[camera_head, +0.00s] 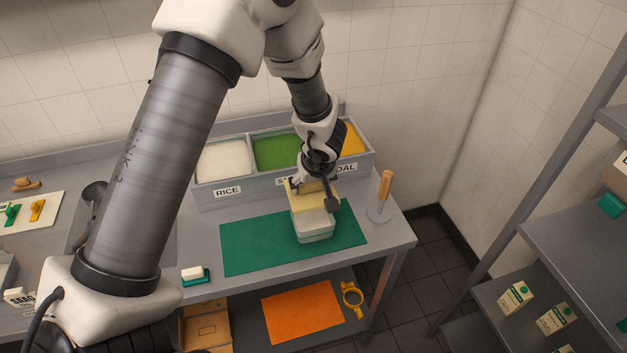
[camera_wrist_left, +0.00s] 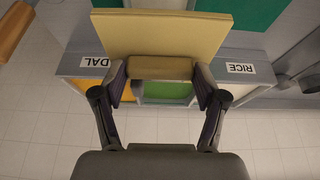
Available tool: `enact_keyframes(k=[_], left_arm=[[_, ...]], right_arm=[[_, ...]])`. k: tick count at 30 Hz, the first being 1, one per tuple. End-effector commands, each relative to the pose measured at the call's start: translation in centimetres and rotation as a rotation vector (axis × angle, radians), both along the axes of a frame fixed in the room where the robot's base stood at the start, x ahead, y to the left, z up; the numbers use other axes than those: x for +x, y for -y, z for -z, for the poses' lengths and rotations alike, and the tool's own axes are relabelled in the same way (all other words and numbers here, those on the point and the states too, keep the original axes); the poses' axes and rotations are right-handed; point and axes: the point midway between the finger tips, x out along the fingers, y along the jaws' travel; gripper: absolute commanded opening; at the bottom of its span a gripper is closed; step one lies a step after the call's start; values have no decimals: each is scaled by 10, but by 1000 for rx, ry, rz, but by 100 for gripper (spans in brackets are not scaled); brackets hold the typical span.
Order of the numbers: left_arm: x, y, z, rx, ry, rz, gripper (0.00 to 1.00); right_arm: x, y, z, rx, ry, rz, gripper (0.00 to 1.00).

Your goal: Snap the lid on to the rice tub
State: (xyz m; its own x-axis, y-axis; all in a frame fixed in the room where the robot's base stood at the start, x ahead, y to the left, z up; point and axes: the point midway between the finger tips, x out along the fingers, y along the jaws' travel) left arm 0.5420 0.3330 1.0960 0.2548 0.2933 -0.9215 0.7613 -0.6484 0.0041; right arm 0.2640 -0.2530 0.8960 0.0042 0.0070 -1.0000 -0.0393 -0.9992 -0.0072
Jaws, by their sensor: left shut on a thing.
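The rice tub (camera_head: 313,235) is a small pale grey-white tub standing on the green mat (camera_head: 250,245). The lid (camera_head: 298,202) is a flat cream-yellow plate, held at the back part of the tub in the head view. In the left wrist view the lid (camera_wrist_left: 160,35) has a tan block-like grip (camera_wrist_left: 160,68) between my fingers. My left gripper (camera_wrist_left: 160,78) is shut on this grip; in the head view the gripper (camera_head: 318,187) partly covers the lid. I cannot tell whether the lid touches the tub. The tub is not seen in the wrist view. My right gripper is not in view.
Behind the mat stands a grey bin with white RICE (camera_head: 225,160), green and yellow DAL sections. A wooden-handled tool (camera_head: 384,190) stands right of the mat. A white block on a green base (camera_head: 195,274) lies at the front left. The mat's left half is bare.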

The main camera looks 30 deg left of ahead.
Motion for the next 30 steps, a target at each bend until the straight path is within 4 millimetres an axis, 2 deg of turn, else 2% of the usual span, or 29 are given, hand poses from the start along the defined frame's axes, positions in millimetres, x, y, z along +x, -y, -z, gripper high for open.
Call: enact_keyframes(k=[4, 6, 9, 21, 30], left_arm=[[0, 0, -3, 2, -1, 1, 38], [0, 0, 11, 1, 0, 2, 38], [0, 0, 24, 2, -1, 1, 38], [0, 0, 65, 2, 1, 1, 38], [0, 0, 70, 2, 1, 0, 38]], right_arm=[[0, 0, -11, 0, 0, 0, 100], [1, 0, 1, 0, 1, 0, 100], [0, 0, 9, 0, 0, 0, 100], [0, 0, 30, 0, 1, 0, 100], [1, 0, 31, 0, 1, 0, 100]])
